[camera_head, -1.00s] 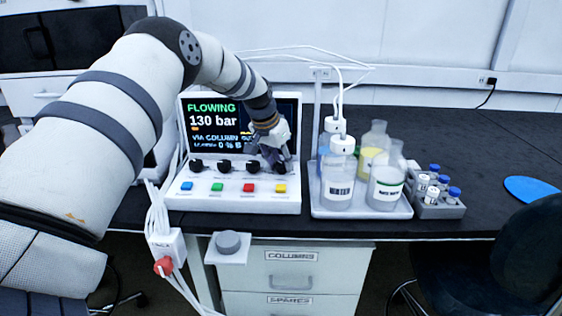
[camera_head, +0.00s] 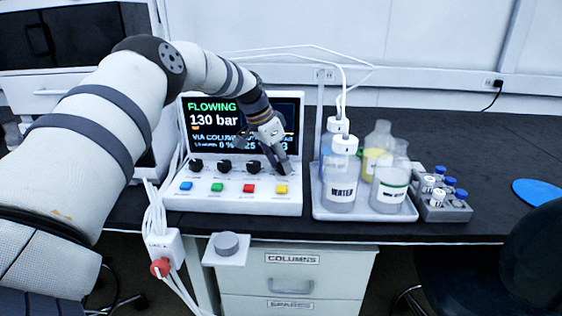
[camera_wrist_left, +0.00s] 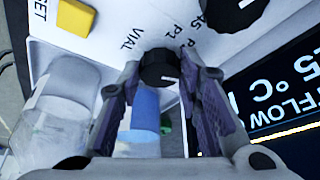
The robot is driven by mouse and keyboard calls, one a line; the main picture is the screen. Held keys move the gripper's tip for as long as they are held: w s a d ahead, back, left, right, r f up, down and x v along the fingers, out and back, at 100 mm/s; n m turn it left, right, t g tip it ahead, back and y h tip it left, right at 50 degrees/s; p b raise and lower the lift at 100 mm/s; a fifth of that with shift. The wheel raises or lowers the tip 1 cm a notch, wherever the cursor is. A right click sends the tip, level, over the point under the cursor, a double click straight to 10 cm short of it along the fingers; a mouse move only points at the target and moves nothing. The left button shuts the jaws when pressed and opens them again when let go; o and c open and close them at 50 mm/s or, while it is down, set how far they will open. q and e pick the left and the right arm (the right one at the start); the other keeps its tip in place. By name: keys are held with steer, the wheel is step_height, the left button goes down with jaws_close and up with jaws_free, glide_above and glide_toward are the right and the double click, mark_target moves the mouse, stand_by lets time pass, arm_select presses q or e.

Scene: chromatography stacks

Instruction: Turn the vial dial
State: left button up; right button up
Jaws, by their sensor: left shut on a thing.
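The vial dial (camera_wrist_left: 158,68) is a black knob with a pale pointer line. It sits on the white panel of the instrument (camera_head: 220,203), with VIAL and P1 printed beside it in the left wrist view. My left gripper (camera_wrist_left: 162,62) has its two fingers on either side of this knob and is shut on it. In the head view my left gripper (camera_head: 282,165) comes down over the right end of the dial row and mostly hides the dial there. My right gripper is not in view.
Other black dials (camera_head: 224,167) stand to the left. Coloured buttons, including a yellow one (camera_head: 281,189), lie in front. The screen (camera_head: 215,122) reads FLOWING, 130 bar. A tray (camera_head: 362,213) of bottles with tubing stands close on the right, beside a vial rack (camera_head: 440,207).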

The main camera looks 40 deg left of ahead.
arm_select(q)
steer(key=o, duration=1.1)
steer(key=shift+o, duration=0.2)
steer(key=v, duration=1.2)
steer(key=shift+f, duration=0.1)
